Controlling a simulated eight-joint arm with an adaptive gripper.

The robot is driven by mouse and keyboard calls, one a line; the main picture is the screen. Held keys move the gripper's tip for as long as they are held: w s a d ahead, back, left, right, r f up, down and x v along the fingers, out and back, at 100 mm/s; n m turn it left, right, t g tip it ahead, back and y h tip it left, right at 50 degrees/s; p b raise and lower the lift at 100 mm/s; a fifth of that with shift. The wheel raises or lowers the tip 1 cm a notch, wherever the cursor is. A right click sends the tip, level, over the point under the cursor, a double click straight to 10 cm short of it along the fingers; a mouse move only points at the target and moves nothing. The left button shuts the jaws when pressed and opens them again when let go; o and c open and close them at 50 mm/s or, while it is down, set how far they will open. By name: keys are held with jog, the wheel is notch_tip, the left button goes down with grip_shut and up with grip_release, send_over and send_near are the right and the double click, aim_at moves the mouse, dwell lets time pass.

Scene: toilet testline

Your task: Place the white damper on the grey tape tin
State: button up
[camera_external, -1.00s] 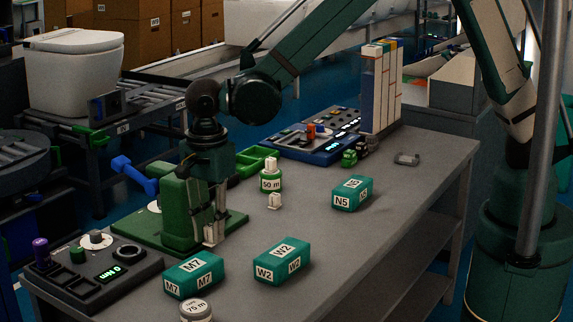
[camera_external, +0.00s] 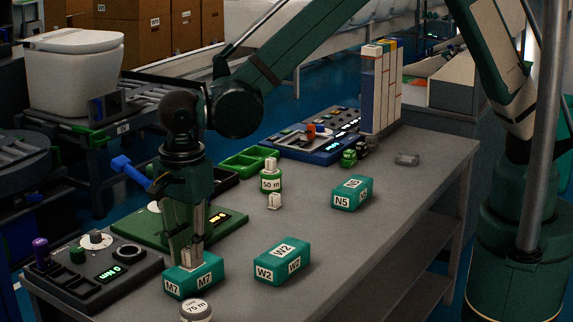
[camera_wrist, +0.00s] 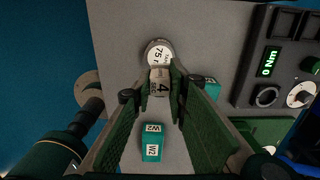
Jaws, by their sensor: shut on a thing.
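My gripper (camera_external: 186,252) points down over the front left of the table, just above and behind a teal M7 box. It is shut on the white damper (camera_wrist: 160,88), a small pale block marked 4, held between the fingertips in the wrist view. In the external view the damper (camera_external: 193,258) is partly hidden by the fingers. The grey tape tin (camera_external: 197,311), labelled 75 m, stands in front of the M7 box and is cut by the bottom edge. In the wrist view the tin (camera_wrist: 157,50) shows just beyond the damper, its lower edge overlapped by it.
Teal boxes M7 (camera_external: 194,276), W2 (camera_external: 282,260) and N5 (camera_external: 351,194) stand on the grey table (camera_external: 350,265). A green 50 m tin (camera_external: 271,182) carries a pale piece, and another white piece (camera_external: 274,201) stands near it. A control panel (camera_external: 92,270) lies at left.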

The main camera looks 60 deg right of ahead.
send_over(195, 306)
jog(key=shift+f, duration=3.1)
jog(key=shift+f, duration=0.1)
jog(key=shift+f, duration=1.8)
jog(key=shift+f+b, duration=0.2)
jog(key=shift+b, duration=0.1)
jog(key=o, duration=0.9)
jog(key=shift+c, duration=0.2)
jog(key=shift+r+p, duration=0.3)
notch_tip(195, 306, up, 12)
jog(key=shift+f, duration=0.1)
jog(key=shift+a, duration=0.1)
